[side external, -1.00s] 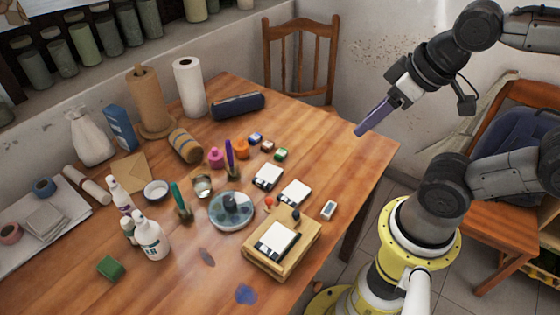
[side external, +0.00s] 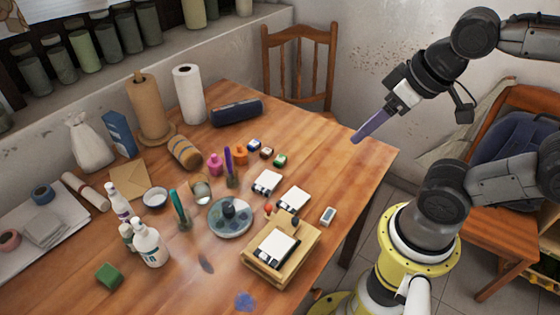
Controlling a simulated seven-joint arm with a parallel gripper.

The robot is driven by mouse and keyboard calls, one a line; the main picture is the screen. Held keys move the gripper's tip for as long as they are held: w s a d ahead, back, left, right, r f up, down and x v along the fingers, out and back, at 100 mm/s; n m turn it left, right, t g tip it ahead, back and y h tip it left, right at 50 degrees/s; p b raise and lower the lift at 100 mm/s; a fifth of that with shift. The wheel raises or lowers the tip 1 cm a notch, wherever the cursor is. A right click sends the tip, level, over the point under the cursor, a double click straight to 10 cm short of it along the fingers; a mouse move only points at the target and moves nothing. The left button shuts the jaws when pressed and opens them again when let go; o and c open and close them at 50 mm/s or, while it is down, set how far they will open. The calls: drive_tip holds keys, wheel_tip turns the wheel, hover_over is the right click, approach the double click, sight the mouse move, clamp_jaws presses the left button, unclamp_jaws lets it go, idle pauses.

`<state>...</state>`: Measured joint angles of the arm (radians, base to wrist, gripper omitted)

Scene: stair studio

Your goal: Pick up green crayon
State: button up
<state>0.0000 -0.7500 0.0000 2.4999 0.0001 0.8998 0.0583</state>
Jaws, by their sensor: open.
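A green crayon-like stick (side external: 177,204) stands nearly upright, leaning a little left, on the left-middle of the wooden table (side external: 330,150). A small dark base or holder shows at its foot, too small to make out. My gripper (side external: 356,138) has long purple-blue fingers. It is open and empty, above the right part of the table near its right corner. It is well to the right of the green stick and above it, touching nothing. The gap between the fingers is hard to see from this angle.
A purple stick (side external: 228,160) stands right of the green one. White bottles (side external: 150,243), a round palette dish (side external: 230,228), small paint pots (side external: 215,165) and a wooden box (side external: 265,275) crowd around. A paper roll (side external: 189,95) stands behind. The table's right part is clear.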

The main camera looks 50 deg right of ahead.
drive_tip(key=w+r+m, duration=0.5)
drive_tip(key=w+m, duration=0.2)
drive_tip(key=w, duration=0.1)
drive_tip(key=m+g, duration=0.6)
drive_tip(key=m, duration=0.3)
hover_over(280, 159)
drive_tip(key=f, duration=2.8)
drive_tip(key=shift+d+f, duration=0.25)
drive_tip(key=shift+w+a+f, duration=0.1)
drive_tip(key=shift+a+f, duration=0.05)
drive_tip(key=shift+f, duration=3)
clamp_jaws()
